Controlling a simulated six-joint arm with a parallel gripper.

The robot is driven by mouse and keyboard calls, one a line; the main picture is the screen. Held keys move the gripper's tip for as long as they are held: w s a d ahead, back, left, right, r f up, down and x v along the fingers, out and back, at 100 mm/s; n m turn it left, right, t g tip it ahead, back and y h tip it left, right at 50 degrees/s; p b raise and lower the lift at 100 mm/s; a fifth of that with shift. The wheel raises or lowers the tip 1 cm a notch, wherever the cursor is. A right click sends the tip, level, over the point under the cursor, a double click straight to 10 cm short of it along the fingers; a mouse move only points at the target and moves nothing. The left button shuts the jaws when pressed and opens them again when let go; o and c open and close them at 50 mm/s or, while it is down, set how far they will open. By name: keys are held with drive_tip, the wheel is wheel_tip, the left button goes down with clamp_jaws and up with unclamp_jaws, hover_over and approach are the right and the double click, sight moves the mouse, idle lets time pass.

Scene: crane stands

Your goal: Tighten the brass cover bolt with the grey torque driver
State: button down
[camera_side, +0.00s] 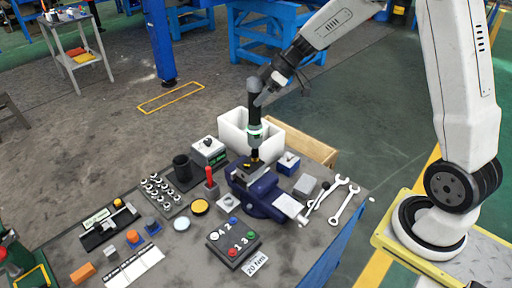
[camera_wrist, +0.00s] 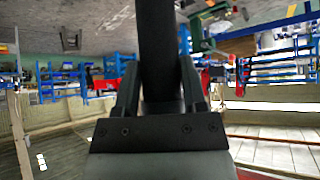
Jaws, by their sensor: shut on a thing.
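The driver's lower end is over the blue vise (camera_side: 262,192), at the dark part clamped there. A small yellowish spot shows at the tip. The brass bolt is too small and covered to make out, so I cannot tell whether the tip touches it.
A white open box (camera_side: 232,128) and wooden crate (camera_side: 312,150) stand behind the driver. A button pad (camera_side: 233,243) and a "20 Nm" card (camera_side: 256,263) lie in front. Wrenches (camera_side: 347,203) lie right; a socket tray (camera_side: 160,193) and red-handled tool (camera_side: 210,182) stand left.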

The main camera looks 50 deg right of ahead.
drive_tip(key=shift+f, duration=0.8)
idle(4.0)
drive_tip(key=shift+r, duration=0.15)
